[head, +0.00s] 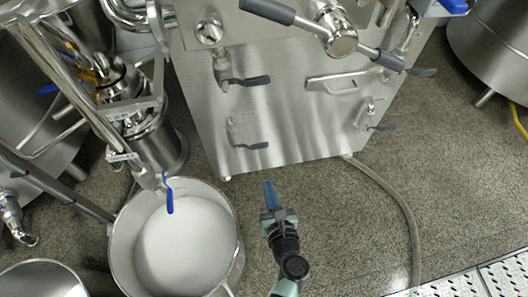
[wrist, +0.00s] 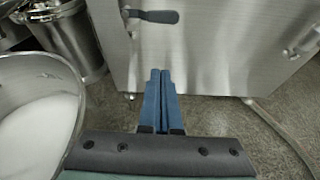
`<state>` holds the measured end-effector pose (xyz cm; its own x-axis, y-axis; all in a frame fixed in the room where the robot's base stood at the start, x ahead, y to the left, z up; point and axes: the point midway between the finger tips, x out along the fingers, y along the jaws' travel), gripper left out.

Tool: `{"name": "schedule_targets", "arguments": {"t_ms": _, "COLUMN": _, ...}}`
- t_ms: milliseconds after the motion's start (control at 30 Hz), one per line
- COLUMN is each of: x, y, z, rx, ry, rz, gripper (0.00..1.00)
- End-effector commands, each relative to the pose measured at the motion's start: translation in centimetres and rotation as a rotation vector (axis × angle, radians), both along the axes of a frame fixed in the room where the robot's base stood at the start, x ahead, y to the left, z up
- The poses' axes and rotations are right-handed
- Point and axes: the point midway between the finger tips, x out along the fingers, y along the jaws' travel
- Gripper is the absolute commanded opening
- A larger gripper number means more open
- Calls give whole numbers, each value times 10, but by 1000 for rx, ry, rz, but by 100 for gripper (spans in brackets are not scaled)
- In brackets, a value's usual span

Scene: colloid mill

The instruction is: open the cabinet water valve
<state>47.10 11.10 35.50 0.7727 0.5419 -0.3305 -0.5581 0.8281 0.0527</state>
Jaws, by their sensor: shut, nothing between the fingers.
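The steel cabinet (head: 290,125) stands ahead, with several dark-handled valves on its front. At its left are an upper valve (head: 245,81) and a lower valve (head: 250,146), both with handles lying roughly level. A small valve (head: 375,127) sits at the lower right. The labels are too small to read, so I cannot tell which one is the water valve. My gripper (head: 269,187) is shut and empty, in front of and below the lower left valve, apart from it. In the wrist view, the closed blue fingers (wrist: 160,75) point at the cabinet below one dark handle (wrist: 155,16).
A steel pot (head: 122,262) of white liquid stands close left of my gripper, under a blue-handled spout (head: 169,195). A hose (head: 405,215) runs over the floor at right. A bar handle (head: 335,83) is on the cabinet front.

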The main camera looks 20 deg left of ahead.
Motion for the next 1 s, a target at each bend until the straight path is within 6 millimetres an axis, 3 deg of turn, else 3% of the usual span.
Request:
{"name": "schedule_targets", "arguments": {"t_ms": 267, "x": 17, "y": 11, "z": -9, "rx": -2, "ry": -5, "rz": 4, "gripper": 0}}
{"name": "schedule_targets", "arguments": {"t_ms": 667, "x": 82, "y": 57, "z": -38, "rx": -5, "ry": -6, "rz": 5, "gripper": 0}}
{"name": "schedule_targets", "arguments": {"t_ms": 700, "x": 80, "y": 54, "z": -19, "rx": -3, "ry": -7, "rz": 1, "gripper": 0}}
{"name": "schedule_targets", "arguments": {"t_ms": 733, "x": 79, "y": 54, "z": -13, "rx": -4, "ry": -7, "rz": 0, "gripper": 0}}
{"name": "schedule_targets", "arguments": {"t_ms": 1000, "x": 79, "y": 52, "z": 7, "rx": -4, "ry": -4, "rz": 1, "gripper": 0}}
